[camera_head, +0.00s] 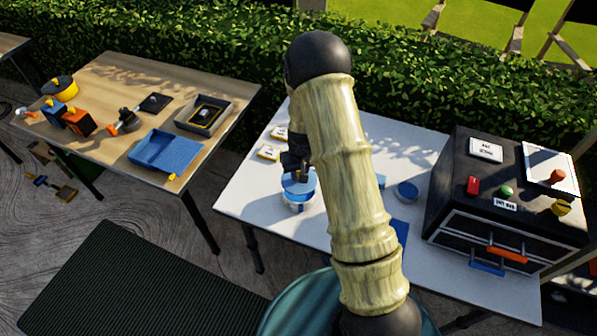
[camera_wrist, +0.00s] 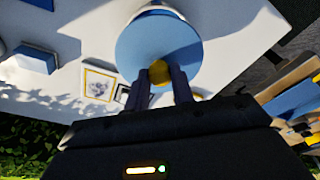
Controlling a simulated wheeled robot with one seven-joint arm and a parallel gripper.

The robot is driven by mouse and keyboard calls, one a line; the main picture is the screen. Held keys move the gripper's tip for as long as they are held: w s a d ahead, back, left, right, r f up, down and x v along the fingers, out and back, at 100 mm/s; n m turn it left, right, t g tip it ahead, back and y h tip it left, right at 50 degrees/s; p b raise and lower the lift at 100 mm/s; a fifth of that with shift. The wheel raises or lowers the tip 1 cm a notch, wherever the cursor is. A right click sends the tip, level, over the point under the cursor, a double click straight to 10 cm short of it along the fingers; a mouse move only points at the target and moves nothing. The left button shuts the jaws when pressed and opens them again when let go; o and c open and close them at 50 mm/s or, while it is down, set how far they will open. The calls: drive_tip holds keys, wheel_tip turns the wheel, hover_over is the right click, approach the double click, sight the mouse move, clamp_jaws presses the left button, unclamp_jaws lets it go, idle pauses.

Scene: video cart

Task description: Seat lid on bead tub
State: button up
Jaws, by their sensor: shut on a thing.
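A round blue lid (camera_wrist: 150,45) with a yellow knob (camera_wrist: 159,72) fills the middle of the wrist view. My gripper (camera_wrist: 164,78) is shut on the knob. In the head view my gripper (camera_head: 298,173) points down over the white table, and the lid (camera_head: 298,186) is below it. The white and blue bead tub (camera_head: 299,205) stands directly under the lid. In the wrist view part of a white rim shows past the lid's far edge. The lid hides most of the tub, and I cannot tell whether they touch.
A wooden table (camera_head: 100,80) at left carries a blue tray (camera_head: 165,152) and a grey bin (camera_head: 205,114).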

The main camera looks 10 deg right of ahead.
sight(301, 185)
drive_tip(key=shift+w+f+b, duration=0.1)
drive_tip(key=shift+f+b, duration=0.95)
drive_tip(key=shift+f, duration=0.65)
drive_tip(key=shift+f+b, duration=0.65)
drive_tip(key=shift+f, duration=0.15)
idle(1.3)
drive_tip(key=o, duration=1.1)
drive_tip(key=shift+c, duration=0.2)
drive_tip(key=shift+r, duration=0.1)
wheel_tip(301, 185, up, 17)
drive_tip(key=s+b, duration=0.1)
drive_tip(key=s, duration=0.1)
drive_tip(key=shift+s+b, duration=0.25)
drive_tip(key=shift+b, duration=0.1)
drive_tip(key=s+r, duration=0.2)
drive_tip(key=s, duration=1.6)
drive_tip(key=shift+r+m+t, duration=0.3)
drive_tip(key=shift+r+t, duration=0.05)
drive_tip(key=shift+t, duration=0.05)
